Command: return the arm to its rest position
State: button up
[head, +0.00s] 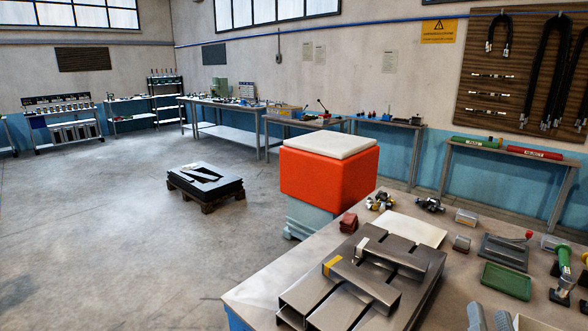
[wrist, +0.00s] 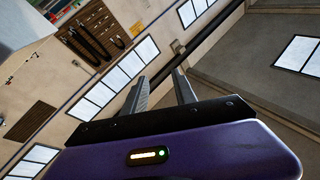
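My gripper (wrist: 158,80) shows in the wrist view, with two grey fingers standing apart and nothing between them. It is open. Its purple body and black mounting bar fill the bottom of that view. The fingers point toward the upper wall and ceiling, well clear of any surface.
In the head view, a workbench (head: 262,289) at lower right bears metal sheet parts (head: 350,285), a green tray (head: 506,281) and several small parts. An orange block (head: 328,175) stands behind it. A low pallet stack (head: 205,182) sits on otherwise open floor (head: 110,215).

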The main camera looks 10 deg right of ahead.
jog(key=s+a+f+n+g+y, duration=0.1)
jog(key=s+a+f+n+y, duration=0.1)
jog(key=s, duration=0.7)
jog(key=s+a+f+n+g+y, duration=0.2)
jog(key=s+a+f+n+y, duration=0.1)
jog(key=s+a+f, duration=0.4)
jog(key=s+a+f+n+g+y, duration=0.2)
jog(key=s+f, duration=0.4)
jog(key=s, duration=0.5)
jog(key=a+n+y, duration=0.1)
jog(key=a, duration=0.1)
jog(key=shift+a+f+y, duration=0.25)
jog(key=shift+a+y, duration=0.05)
